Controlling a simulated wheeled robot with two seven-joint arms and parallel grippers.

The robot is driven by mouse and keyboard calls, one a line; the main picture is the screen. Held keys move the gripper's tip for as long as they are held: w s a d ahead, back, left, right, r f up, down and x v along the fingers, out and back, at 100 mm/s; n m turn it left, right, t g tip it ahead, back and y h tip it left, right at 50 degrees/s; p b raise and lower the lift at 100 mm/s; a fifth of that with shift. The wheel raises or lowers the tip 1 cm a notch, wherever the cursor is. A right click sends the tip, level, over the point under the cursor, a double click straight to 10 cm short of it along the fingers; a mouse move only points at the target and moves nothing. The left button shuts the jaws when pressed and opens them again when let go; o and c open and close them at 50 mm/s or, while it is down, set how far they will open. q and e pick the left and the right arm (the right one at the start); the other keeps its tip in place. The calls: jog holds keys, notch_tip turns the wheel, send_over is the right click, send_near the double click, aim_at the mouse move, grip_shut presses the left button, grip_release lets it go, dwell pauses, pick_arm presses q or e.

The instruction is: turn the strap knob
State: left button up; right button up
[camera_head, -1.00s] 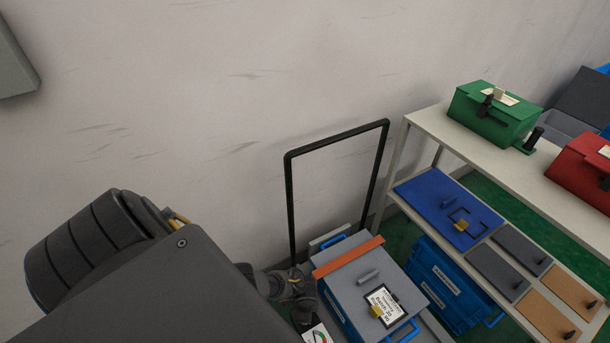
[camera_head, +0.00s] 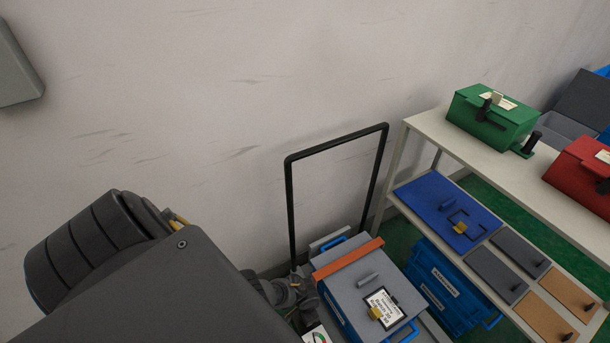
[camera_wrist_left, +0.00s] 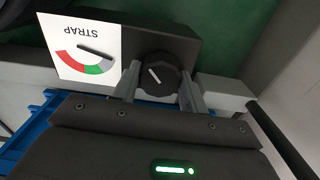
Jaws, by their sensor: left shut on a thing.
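The strap knob (camera_wrist_left: 159,75) is a round black knob with a white pointer line, on a dark box in the left wrist view. Beside it on the box is a white dial plate (camera_wrist_left: 85,50) marked STRAP, upside down, with red, green and grey bands and a dark needle near the grey band. My left gripper (camera_wrist_left: 160,88) is shut on the knob, one finger on each side. In the head view my left gripper is mostly hidden behind my arm, and only an edge of the dial plate (camera_head: 317,335) shows. My right gripper is in no view.
A grey-lidded blue crate (camera_head: 340,292) with an orange strap (camera_head: 348,257) stands beside the box, before a black frame handle (camera_head: 288,210). A shelf (camera_head: 425,130) at right holds green (camera_head: 492,118) and red (camera_head: 585,170) boxes. A wall stands behind.

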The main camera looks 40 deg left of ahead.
pick_arm(q)
jog(key=shift+w, duration=0.15)
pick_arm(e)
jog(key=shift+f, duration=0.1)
pick_arm(q)
jog(key=o, duration=1)
jog(key=shift+r, duration=0.1)
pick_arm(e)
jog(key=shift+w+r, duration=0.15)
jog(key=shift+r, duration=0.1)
pick_arm(q)
notch_tip(320, 180, up, 4)
jog(key=p, duration=0.3)
jog(key=shift+r, duration=0.1)
notch_tip(320, 180, up, 5)
jog(key=p, duration=0.4)
jog(key=shift+r, duration=0.7)
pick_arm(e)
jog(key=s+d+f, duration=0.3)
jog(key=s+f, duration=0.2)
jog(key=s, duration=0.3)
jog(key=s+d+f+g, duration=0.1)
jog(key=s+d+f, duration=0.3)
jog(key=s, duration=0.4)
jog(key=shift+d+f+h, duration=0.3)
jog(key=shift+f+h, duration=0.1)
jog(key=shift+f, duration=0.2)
